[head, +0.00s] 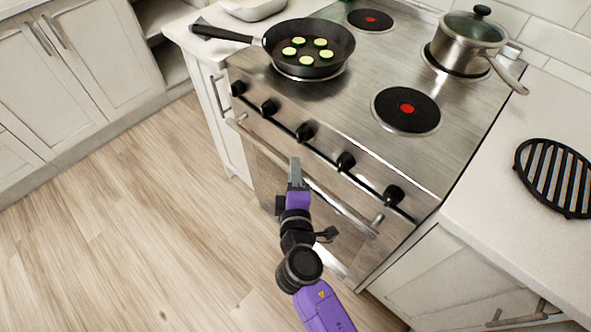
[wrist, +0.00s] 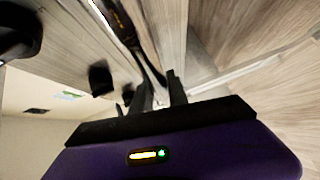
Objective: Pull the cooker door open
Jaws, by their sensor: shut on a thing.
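The cooker (head: 370,150) is a steel unit, and its door (head: 268,175) is on the front below the knobs. A long metal handle (head: 345,208) runs across the top of the door. My gripper (head: 294,168) is at the middle of this handle, with its fingers shut on the bar. In the wrist view the fingers (wrist: 161,92) close around the bar (wrist: 150,70). The door looks shut or nearly so; my arm hides part of its front, and I cannot tell if there is a small gap.
Several black knobs (head: 305,132) sit just above the handle. A pan (head: 335,42) with cucumber slices and a lidded pot (head: 465,47) stand on the hob. A black trivet (head: 560,178) lies on the right counter. The wooden floor (head: 130,230) before the cooker is clear.

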